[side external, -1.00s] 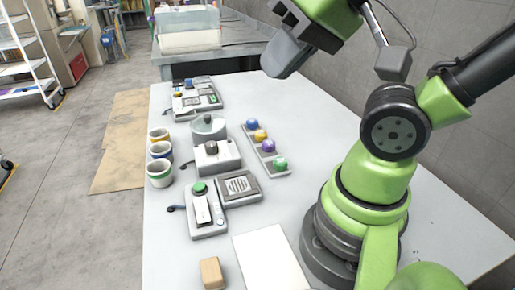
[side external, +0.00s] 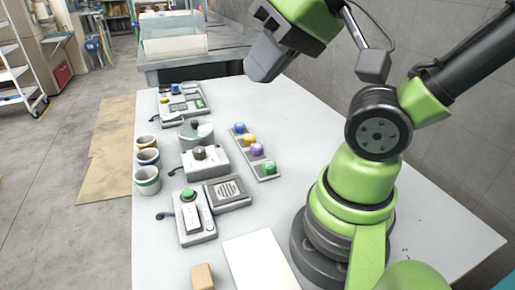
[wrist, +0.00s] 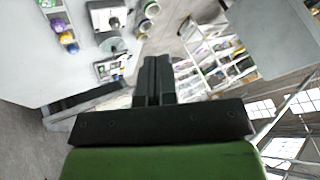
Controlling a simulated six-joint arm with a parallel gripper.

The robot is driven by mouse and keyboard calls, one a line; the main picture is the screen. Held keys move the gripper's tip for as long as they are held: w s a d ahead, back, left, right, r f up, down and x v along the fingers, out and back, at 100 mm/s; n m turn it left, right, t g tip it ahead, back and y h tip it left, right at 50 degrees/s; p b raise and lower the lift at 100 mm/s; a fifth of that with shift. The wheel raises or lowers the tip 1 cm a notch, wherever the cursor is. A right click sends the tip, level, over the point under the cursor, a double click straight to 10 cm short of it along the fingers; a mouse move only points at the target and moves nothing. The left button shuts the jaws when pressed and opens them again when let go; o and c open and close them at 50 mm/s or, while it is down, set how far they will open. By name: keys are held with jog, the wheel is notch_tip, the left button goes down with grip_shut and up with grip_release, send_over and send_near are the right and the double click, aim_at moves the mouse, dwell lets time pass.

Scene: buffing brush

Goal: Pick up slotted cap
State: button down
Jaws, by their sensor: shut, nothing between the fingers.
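I cannot tell for sure which thing is the slotted cap. Blue (side external: 240,128), yellow (side external: 249,139), purple (side external: 256,149) and green (side external: 268,167) rounded caps sit in a row on a narrow grey tray (side external: 262,177); slots are too small to make out. They also show at the upper left of the wrist view, with the purple cap (wrist: 57,26) and yellow cap (wrist: 66,38) clearest. My gripper (side external: 260,68) is high above the far part of the table, apart from everything. In the wrist view its fingers (wrist: 154,75) are together and empty.
Left of the tray stand a grey device with a knob (side external: 200,153), a slotted grille box (side external: 228,192) and a green-button device (side external: 190,218). Several cups (side external: 147,158) line the left edge. A white board (side external: 262,260) and wooden block (side external: 202,276) lie in front.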

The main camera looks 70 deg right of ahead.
jog(key=c, duration=0.6)
grip_release()
jog(key=shift+w, duration=0.1)
